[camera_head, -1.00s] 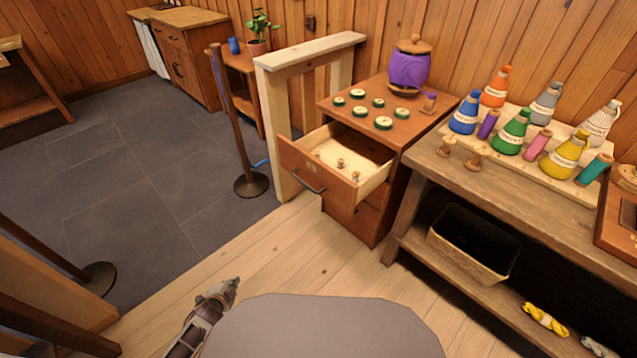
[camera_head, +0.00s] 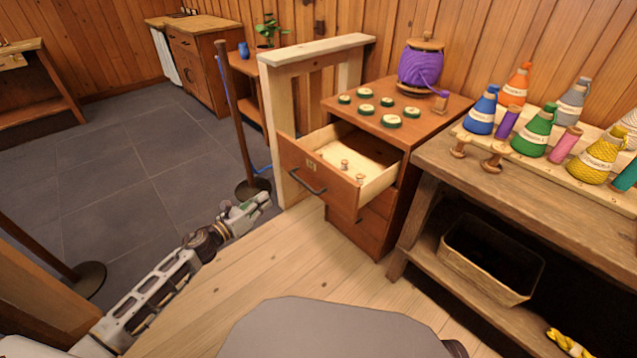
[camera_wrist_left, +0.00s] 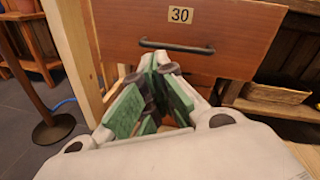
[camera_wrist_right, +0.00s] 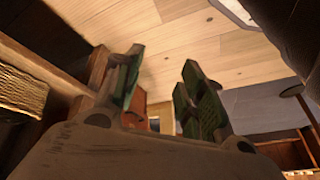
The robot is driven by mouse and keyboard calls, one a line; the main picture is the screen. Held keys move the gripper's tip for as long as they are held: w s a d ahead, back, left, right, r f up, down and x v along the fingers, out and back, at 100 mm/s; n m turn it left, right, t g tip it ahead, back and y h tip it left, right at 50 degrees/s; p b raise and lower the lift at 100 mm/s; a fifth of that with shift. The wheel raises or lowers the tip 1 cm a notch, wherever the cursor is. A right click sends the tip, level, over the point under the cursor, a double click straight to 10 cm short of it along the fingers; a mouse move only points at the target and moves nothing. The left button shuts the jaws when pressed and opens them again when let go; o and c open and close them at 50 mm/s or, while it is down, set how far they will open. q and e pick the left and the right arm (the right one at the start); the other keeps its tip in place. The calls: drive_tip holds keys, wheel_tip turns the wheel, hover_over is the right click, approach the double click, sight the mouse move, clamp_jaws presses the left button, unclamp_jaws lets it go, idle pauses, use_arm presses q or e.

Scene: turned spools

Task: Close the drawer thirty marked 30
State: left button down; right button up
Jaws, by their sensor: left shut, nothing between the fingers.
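Drawer thirty (camera_head: 300,163) is the top drawer of a brown cabinet (camera_head: 392,226) and stands pulled well out. A few small wooden spools (camera_head: 360,178) stand inside it. Its front, with the 30 label (camera_wrist_left: 181,15) and a dark bar handle (camera_wrist_left: 178,46), fills the top of the left wrist view. My left gripper (camera_head: 264,200) is shut and empty, in front of and below the drawer front, left of the handle in the head view. It looks apart from the drawer. My right gripper (camera_wrist_right: 160,72) shows only in its wrist view, open and empty.
A pale wooden railing (camera_head: 275,130) stands left of the drawer, with a rope post (camera_head: 238,120) beyond it. A workbench (camera_head: 530,190) with cones of thread and a basket (camera_head: 490,262) stands right of the cabinet. The floor before the drawer is clear.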

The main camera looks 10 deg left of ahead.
use_arm(q)
drive_tip(key=d+r+m+h, duration=0.1)
drive_tip(key=m, duration=0.1)
drive_tip(key=d+r+m+g+h+b, duration=0.1)
drive_tip(key=d+m, duration=0.1)
drive_tip(key=d+r+m, duration=0.1)
drive_tip(key=m, duration=0.1)
drive_tip(key=shift+s+d+r+h, duration=0.15)
drive_tip(key=shift+d+r+h, duration=0.1)
drive_tip(key=shift+d+h, duration=0.15)
use_arm(e)
drive_tip(key=r, duration=0.3)
drive_tip(key=shift+s+d+r, duration=0.15)
drive_tip(key=shift+d, duration=0.1)
use_arm(q)
drive_tip(key=b, duration=0.1)
approach(317, 173)
drive_tip(key=shift+x, duration=2.05)
drive_tip(key=shift+b+x, duration=0.3)
drive_tip(key=shift+x, duration=0.55)
drive_tip(key=shift+w+d+r, duration=0.15)
drive_tip(key=shift+w+d, duration=0.3)
use_arm(e)
drive_tip(key=shift+w+a+f+t+y, duration=0.1)
drive_tip(key=shift+a+f+t+y, duration=0.1)
drive_tip(key=shift+f, duration=0.55)
drive_tip(key=shift+w+a+f+t+y, duration=0.1)
drive_tip(key=shift+a+f+y, duration=0.1)
drive_tip(key=shift+f, duration=0.55)
